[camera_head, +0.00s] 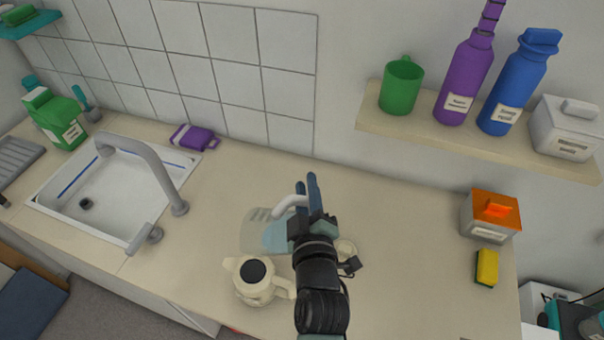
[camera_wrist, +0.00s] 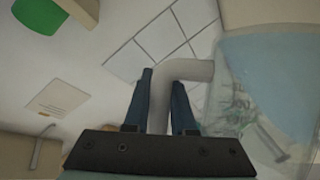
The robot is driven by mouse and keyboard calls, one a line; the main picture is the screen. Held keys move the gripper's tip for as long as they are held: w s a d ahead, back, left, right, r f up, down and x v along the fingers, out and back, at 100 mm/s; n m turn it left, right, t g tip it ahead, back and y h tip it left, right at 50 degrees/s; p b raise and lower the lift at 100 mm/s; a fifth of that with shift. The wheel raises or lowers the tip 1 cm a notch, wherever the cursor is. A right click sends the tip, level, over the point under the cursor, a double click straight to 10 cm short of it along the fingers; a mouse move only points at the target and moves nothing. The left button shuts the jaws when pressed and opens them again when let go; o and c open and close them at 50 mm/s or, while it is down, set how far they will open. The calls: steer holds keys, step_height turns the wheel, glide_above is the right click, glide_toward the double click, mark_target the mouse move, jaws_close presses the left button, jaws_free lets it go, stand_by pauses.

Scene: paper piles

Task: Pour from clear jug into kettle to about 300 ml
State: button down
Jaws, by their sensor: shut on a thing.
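The clear jug (camera_head: 254,238) holds pale blue liquid and has a white handle (camera_head: 290,205). My gripper (camera_head: 307,188) is shut on that handle. In the wrist view the handle (camera_wrist: 160,105) passes between my dark blue fingers (camera_wrist: 164,82), and the jug's clear wall with blue liquid (camera_wrist: 275,60) fills the right side. The cream kettle (camera_head: 248,292) with a dark round top (camera_head: 254,271) stands on the counter, just below the jug in the head view. Its spout points left. The liquid level inside the kettle is hidden. I see no stream, and the jug's exact tilt is unclear.
The sink (camera_head: 110,190) with its grey tap (camera_head: 150,165) is at left. An orange-lidded box (camera_head: 490,215) and yellow sponge (camera_head: 487,267) stand at right. A wall shelf (camera_head: 450,142) holds bottles above.

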steer(key=shift+d+r+m+p, duration=0.15)
steer(key=shift+r+m+p, duration=0.2)
steer(key=shift+p, duration=0.3)
steer(key=f+b, duration=0.1)
steer(key=f+m+g+y+b, duration=0.1)
steer(key=f, duration=0.1)
steer(key=w+f+m+g+y+b, duration=0.1)
steer(key=f, duration=0.1)
steer(key=shift+w+a+f+b, duration=0.1)
steer(key=shift+a+b, duration=0.1)
steer(key=shift+b, duration=0.2)
steer(key=shift+p, duration=0.45)
